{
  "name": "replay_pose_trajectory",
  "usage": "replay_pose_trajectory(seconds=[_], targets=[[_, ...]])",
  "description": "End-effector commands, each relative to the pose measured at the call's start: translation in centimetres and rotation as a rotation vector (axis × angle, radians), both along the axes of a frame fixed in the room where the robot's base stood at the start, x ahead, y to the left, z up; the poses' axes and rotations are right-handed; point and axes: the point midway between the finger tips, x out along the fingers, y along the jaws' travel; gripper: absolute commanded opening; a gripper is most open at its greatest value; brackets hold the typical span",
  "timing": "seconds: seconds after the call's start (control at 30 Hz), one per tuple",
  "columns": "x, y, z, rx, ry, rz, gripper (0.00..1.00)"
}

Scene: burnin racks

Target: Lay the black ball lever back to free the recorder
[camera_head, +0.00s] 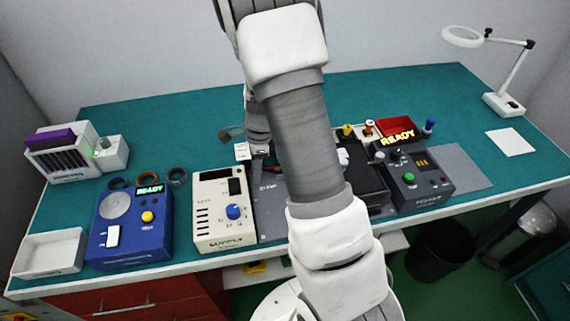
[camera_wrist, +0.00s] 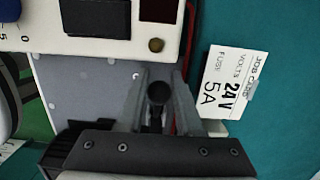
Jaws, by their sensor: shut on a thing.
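The black ball (camera_wrist: 158,92) of the lever shows in the wrist view, with its dark stem running down towards my gripper. My gripper (camera_wrist: 158,84) has its two grey fingers on either side of the ball and is shut on it. The ball is over a grey base plate (camera_wrist: 88,84). In the head view the plate (camera_head: 270,222) lies right of the cream supply box, and my arm covers much of this spot. The ball is hidden there. I cannot make out the recorder in either view.
The cream supply box (camera_head: 222,212) stands close left of the plate. A job card (camera_wrist: 232,84) reading 24 V, 5A lies by the fingers, with a red cable (camera_wrist: 189,60) nearby. A blue READY box (camera_head: 131,228) and a dark READY tester (camera_head: 418,178) stand farther out.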

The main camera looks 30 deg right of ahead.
Motion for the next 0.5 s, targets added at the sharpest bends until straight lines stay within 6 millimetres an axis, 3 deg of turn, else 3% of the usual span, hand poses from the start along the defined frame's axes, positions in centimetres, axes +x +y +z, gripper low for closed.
replay_pose_trajectory(seconds=[0.03,0.13,0.5], targets=[[-0.19,-0.16,-0.11,-0.001,0.005,-0.002,0.38],[-0.16,-0.14,-0.08,-0.001,0.004,-0.003,0.53],[-0.03,-0.08,0.42,-0.001,0.0,-0.001,0.53]])
